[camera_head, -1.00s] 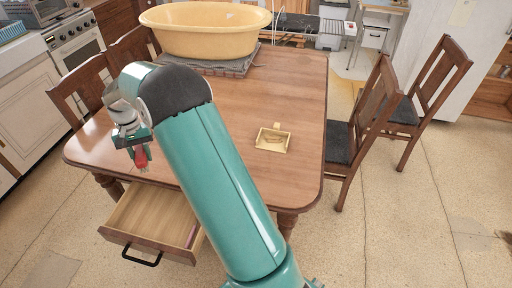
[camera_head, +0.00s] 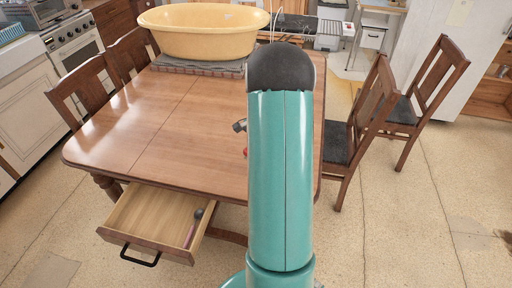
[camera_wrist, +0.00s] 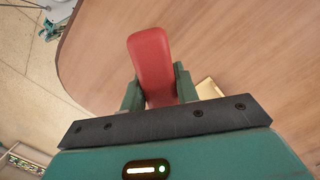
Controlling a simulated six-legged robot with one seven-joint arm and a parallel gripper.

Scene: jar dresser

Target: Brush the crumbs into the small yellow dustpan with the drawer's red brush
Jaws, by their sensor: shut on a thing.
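The red brush (camera_wrist: 152,62) is between the two fingers of my gripper (camera_wrist: 159,92) in the wrist view, and my gripper is shut on it. In the head view only a small red bit of the brush (camera_head: 245,152) shows at the left edge of my arm, which hides most of the gripper. A corner of the small yellow dustpan (camera_wrist: 210,89) shows beside the right finger in the wrist view. In the head view my arm hides the dustpan. The drawer (camera_head: 147,247) is open at the table's front. I cannot make out any crumbs.
The wooden table (camera_head: 175,110) is clear on its left half. A large yellow tub (camera_head: 205,32) stands on a grey cloth (camera_head: 200,67) at the back. The drawer holds a pink item (camera_head: 190,235) and a dark round item (camera_head: 199,213). Chairs (camera_head: 365,115) stand at the right.

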